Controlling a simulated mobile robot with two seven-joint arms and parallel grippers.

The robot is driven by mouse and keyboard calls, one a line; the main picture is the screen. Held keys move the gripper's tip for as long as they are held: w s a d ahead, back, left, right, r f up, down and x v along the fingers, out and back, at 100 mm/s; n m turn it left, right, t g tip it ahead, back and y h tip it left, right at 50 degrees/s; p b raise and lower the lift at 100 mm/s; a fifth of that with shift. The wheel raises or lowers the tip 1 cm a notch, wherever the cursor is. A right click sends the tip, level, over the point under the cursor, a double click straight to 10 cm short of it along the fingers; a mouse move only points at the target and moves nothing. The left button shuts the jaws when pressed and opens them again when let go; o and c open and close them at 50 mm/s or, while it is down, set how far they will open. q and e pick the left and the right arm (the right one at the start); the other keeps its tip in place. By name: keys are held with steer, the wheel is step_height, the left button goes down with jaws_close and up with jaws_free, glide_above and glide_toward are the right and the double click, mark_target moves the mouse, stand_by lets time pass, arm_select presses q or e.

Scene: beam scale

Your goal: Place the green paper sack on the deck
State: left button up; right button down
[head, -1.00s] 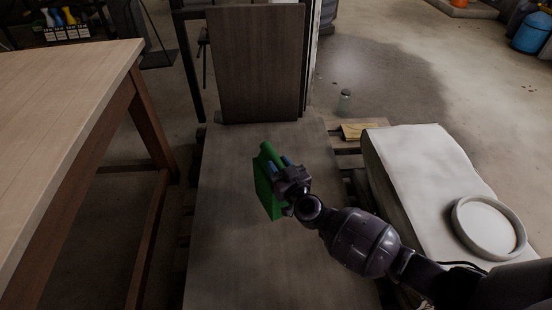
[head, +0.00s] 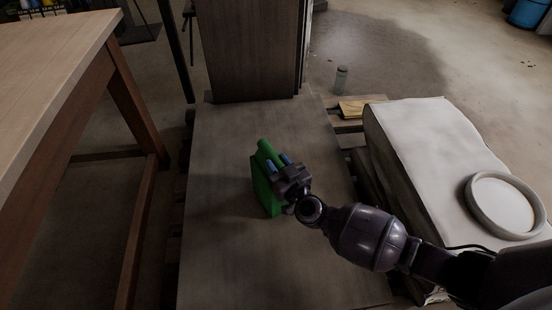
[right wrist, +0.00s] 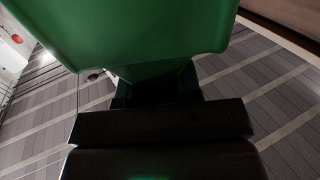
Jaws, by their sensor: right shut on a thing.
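The green paper sack (head: 262,184) is in the middle of the head view, over the flat wooden deck (head: 230,265). My right gripper (head: 277,167) is shut on the sack's upper part and covers some of its right side. Whether the sack's bottom touches the deck or hangs just above it I cannot tell. In the right wrist view the sack (right wrist: 150,30) fills the upper middle, close to the camera. My left gripper is not in view.
An upright dark board (head: 250,50) stands at the deck's far end. A wooden table (head: 55,70) is on the left. A white block (head: 420,150) with a round white dish (head: 505,205) lies on the right. A small jar (head: 341,78) stands beyond. The deck around the sack is clear.

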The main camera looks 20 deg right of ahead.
steer(key=shift+w+f, duration=0.1)
steer(key=shift+f, duration=0.2)
steer(key=shift+r, duration=0.15)
steer(key=shift+f, duration=0.2)
steer(key=c, duration=1.2)
jaws_free()
steer(key=shift+f, duration=0.3)
steer(key=o, duration=0.4)
steer(key=shift+r, duration=0.1)
